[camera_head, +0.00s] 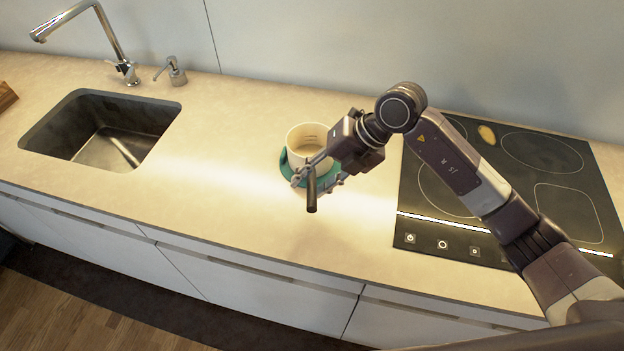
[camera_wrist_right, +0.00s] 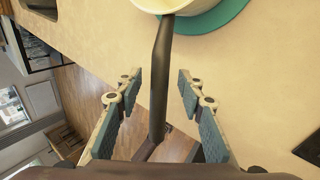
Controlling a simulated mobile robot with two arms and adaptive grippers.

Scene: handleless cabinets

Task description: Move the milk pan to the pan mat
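The milk pan (camera_head: 300,135), cream white with a dark handle, stands upright on the round green pan mat (camera_head: 286,171) on the counter. Its handle (camera_head: 311,197) points toward the counter's front. My right gripper (camera_head: 314,184) is at the handle, with a finger on each side. In the right wrist view the handle (camera_wrist_right: 161,75) runs between the open fingers (camera_wrist_right: 158,84), with a gap on both sides. The pan's base (camera_wrist_right: 165,4) and the mat (camera_wrist_right: 215,20) show at the top there. My left gripper is not in view.
A black cooktop (camera_head: 440,205) lies to the right, under my right arm. A sink (camera_head: 105,130) with a faucet (camera_head: 100,35) and a soap dispenser (camera_head: 176,72) is at the left. The counter (camera_head: 215,180) between sink and mat is clear.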

